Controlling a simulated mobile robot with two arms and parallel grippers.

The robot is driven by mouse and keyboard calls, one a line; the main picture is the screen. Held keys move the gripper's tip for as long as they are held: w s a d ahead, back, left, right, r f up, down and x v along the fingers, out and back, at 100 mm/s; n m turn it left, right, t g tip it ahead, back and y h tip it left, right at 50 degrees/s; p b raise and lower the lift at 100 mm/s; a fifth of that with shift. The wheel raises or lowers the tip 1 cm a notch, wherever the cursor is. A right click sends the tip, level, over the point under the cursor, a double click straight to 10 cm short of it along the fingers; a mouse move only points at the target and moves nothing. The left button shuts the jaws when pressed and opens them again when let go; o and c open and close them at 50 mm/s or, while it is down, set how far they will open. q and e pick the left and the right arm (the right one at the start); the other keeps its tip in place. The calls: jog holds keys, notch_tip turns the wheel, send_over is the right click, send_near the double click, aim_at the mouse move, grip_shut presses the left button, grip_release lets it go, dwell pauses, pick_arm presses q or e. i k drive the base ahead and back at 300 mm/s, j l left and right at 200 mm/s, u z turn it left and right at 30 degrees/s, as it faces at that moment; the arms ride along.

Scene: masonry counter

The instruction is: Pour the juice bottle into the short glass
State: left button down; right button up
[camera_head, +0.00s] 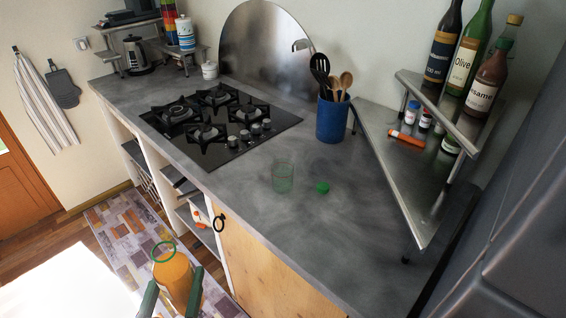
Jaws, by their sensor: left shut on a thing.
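The juice bottle (173,275) is orange with a green ring at its open neck. It is at the lower left, in front of the counter and over the floor mat in the picture. My left gripper (172,292) is shut on the bottle, with a dark green finger on each side. The bottle looks roughly upright, and its lower part is cut off by the picture edge. The short glass (283,177) is clear, greenish and upright on the counter, and looks empty. A green cap (322,187) lies just right of the glass. My right gripper is not in view.
A gas hob (210,122) lies left of the glass. A blue utensil holder (332,118) stands behind it. A metal corner shelf (425,190) with bottles and small jars is at the right. The counter (265,215) around the glass is clear.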

aim_at(282, 169)
jog(key=i+j+z, duration=0.35)
jog(key=i+j, duration=0.35)
jog(key=i, duration=0.15)
